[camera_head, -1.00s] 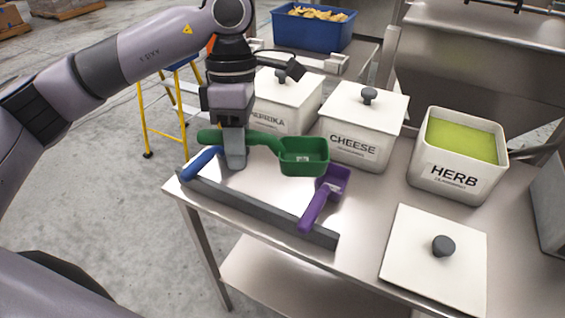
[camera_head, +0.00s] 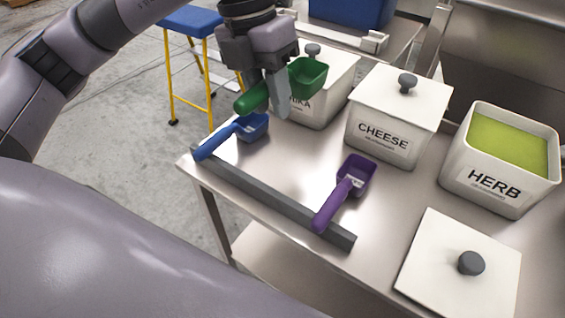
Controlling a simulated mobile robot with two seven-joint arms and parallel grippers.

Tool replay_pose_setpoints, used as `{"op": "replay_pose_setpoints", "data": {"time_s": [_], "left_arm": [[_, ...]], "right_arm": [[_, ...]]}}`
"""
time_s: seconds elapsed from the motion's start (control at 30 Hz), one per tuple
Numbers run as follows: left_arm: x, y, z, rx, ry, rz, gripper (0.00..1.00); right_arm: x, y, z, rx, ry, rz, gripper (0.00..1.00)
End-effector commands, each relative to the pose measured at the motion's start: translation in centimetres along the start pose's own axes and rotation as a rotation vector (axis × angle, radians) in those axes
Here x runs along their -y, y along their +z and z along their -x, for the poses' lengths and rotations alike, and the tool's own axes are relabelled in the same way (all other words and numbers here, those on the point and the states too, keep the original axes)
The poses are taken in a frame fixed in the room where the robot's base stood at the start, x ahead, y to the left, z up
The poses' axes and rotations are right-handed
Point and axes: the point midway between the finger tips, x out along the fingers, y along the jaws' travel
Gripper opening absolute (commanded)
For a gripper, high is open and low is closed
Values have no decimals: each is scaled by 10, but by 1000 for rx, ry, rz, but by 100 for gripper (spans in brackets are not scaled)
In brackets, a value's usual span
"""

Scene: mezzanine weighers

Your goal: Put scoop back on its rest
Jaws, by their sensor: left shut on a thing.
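My left gripper (camera_head: 276,97) is shut on the green scoop (camera_head: 309,77) by its handle. It holds the scoop above the table, in front of the paprika bin. The scoop's rest is a grey bar (camera_head: 272,196) along the table's near left edge. A blue scoop (camera_head: 231,135) lies with its handle on the left end of the bar. A purple scoop (camera_head: 344,190) lies with its handle on the right part of the bar. The bar between these two handles is bare. My right gripper is not in view.
The paprika bin (camera_head: 330,102) and cheese bin (camera_head: 385,135) have lids on. The herb bin (camera_head: 497,185) is open, with green powder inside. Its likely lid (camera_head: 435,255) lies flat at the front right. A blue-topped stool (camera_head: 192,22) stands behind the table's left side.

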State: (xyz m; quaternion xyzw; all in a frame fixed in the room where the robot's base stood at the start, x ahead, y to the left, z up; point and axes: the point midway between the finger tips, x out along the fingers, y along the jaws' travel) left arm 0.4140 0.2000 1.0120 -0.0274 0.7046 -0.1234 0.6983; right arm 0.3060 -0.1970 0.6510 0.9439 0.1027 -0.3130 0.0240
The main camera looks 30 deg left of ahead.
Motion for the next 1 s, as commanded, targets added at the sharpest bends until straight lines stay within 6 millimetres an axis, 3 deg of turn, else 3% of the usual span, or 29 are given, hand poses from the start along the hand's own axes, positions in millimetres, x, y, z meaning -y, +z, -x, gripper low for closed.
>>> {"op": "replay_pose_setpoints", "data": {"time_s": [0.03,0.2,0.4,1.0], "left_arm": [[-4,-1,-17,-6,0,1,0],[-14,-1,-62,-5,1,0,0],[-23,-1,-104,-4,0,-2,0],[-36,-1,-162,0,1,-2,0]], "right_arm": [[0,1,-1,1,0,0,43],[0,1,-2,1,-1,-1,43],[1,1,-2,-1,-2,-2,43],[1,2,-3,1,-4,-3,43]]}}
